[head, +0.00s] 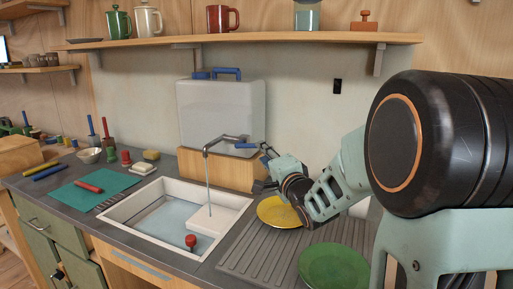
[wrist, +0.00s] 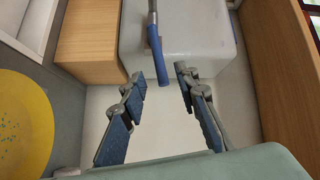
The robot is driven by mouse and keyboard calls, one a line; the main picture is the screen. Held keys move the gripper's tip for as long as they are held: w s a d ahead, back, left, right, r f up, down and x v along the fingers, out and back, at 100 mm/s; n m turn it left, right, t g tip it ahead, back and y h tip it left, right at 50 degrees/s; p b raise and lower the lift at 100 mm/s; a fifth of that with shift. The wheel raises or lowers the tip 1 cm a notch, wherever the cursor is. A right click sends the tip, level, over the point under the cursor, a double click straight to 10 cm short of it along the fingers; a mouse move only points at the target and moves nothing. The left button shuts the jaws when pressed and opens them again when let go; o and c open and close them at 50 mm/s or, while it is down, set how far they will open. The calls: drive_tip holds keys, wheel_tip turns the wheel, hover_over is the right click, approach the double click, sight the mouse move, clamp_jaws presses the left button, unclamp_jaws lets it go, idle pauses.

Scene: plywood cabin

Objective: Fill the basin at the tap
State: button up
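The white basin (head: 118,212) is set in the grey counter and holds a sheet of bluish water (head: 165,222). The grey tap (head: 226,139) stands behind it, and a thin stream (head: 209,185) falls from its spout into the basin. The tap's blue lever (head: 247,146) points right; the lever also shows in the wrist view (wrist: 156,52). My gripper (head: 264,166) is beside the lever's end. In the wrist view my gripper (wrist: 160,80) is open, with the lever's end between or just beyond its fingertips; contact is unclear. A red-knobbed plug (head: 191,241) shows at the basin's front.
A pale block (head: 212,220) sits at the basin's right side. A yellow plate (head: 279,212) and a green plate (head: 333,266) lie on the ribbed drainer (head: 254,255). A wooden box (head: 218,171) and a pale container (head: 222,110) stand behind the tap. A shelf (head: 250,40) runs above.

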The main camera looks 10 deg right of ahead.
sight(252, 144)
drive_tip(key=w, duration=0.4)
drive_tip(key=w+a, duration=0.1)
drive_tip(key=w, duration=0.2)
drive_tip(key=shift+a, duration=0.1)
drive_tip(key=shift+s+r, duration=0.1)
clamp_jaws()
